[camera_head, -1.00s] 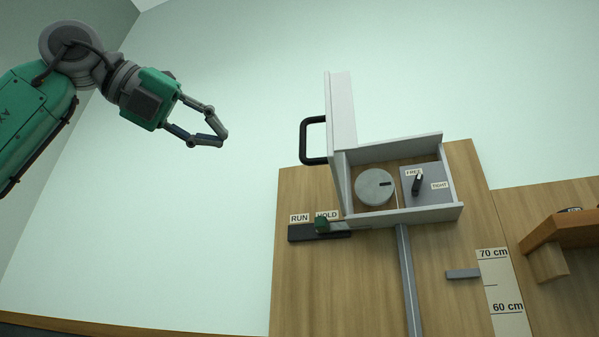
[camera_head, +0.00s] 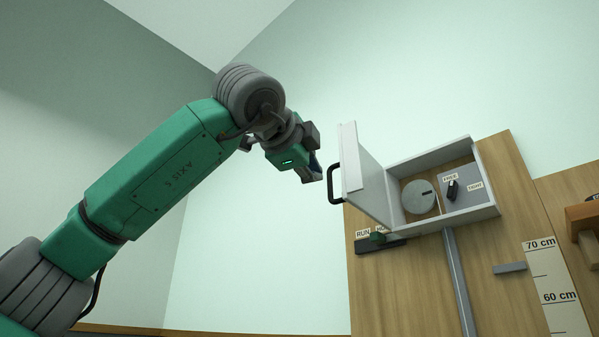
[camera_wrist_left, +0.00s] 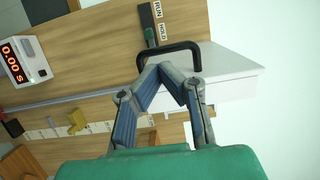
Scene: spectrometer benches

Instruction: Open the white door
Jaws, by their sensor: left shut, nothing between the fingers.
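The white door (camera_head: 364,177) stands swung out from its wall box (camera_head: 430,152), and the inside of the box shows. Its black bar handle (camera_head: 333,186) is on the door's outer side. My left gripper (camera_head: 318,172) is just left of the handle in the head view, partly hidden by its own wrist. In the left wrist view, my left gripper (camera_wrist_left: 162,68) has its fingertips together, at or just before the black handle (camera_wrist_left: 170,50), with the white door (camera_wrist_left: 228,68) behind it. Whether they touch the handle is unclear. My right gripper is not in view.
Inside the box are a round grey disc (camera_head: 418,197) and a FREE/TIGHT knob (camera_head: 452,190). A RUN/HOLD slider (camera_head: 378,241) is below on the wooden panel (camera_head: 400,290). A timer (camera_wrist_left: 16,62) shows in the left wrist view. The wall left of the panel is bare.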

